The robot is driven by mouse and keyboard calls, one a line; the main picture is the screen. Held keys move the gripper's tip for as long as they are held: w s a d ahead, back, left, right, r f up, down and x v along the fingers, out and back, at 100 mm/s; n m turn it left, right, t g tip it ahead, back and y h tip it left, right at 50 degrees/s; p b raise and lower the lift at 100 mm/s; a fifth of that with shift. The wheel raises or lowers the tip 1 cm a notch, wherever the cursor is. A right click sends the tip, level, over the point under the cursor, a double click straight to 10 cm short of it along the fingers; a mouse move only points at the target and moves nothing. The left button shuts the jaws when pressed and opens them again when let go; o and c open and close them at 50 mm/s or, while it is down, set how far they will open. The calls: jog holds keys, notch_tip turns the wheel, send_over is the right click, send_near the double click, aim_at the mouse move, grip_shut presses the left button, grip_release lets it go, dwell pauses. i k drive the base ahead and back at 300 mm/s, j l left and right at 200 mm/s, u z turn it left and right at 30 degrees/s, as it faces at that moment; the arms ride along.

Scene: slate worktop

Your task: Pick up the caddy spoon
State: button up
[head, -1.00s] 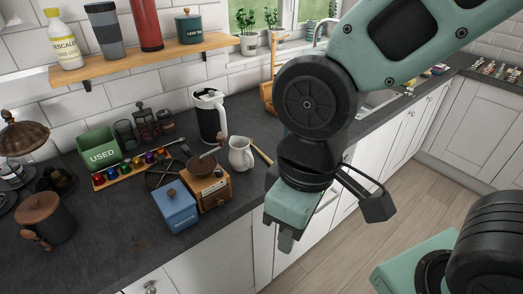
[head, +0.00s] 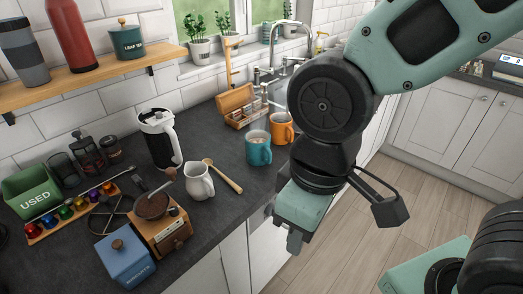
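I cannot make out a caddy spoon for certain. A long wooden spoon (head: 223,176) lies on the worktop, its round bowl toward the back, just right of the white jug (head: 199,182). A small dark utensil (head: 139,182) lies behind the coffee grinder, too small to name. My gripper (head: 295,241) hangs pointing down, in front of the counter's front edge and right of the wooden spoon, apart from everything on the worktop. It is seen edge-on, so its opening is hidden. Nothing shows hanging from it.
A wooden grinder (head: 165,232), blue canister (head: 125,257), green box (head: 34,190) and black-and-white press (head: 159,139) crowd the left. Slate worktop (head: 225,212) is bare near the wooden spoon.

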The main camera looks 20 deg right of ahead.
aim_at(208, 162)
jog(key=u, duration=0.3)
jog(key=l+u, duration=0.35)
jog(key=i+l+u, duration=0.1)
jog(key=u, duration=0.25)
jog(key=l+u, duration=0.5)
jog(key=l, duration=0.6)
jog(key=k+l+u, duration=0.1)
jog(key=l, duration=0.65)
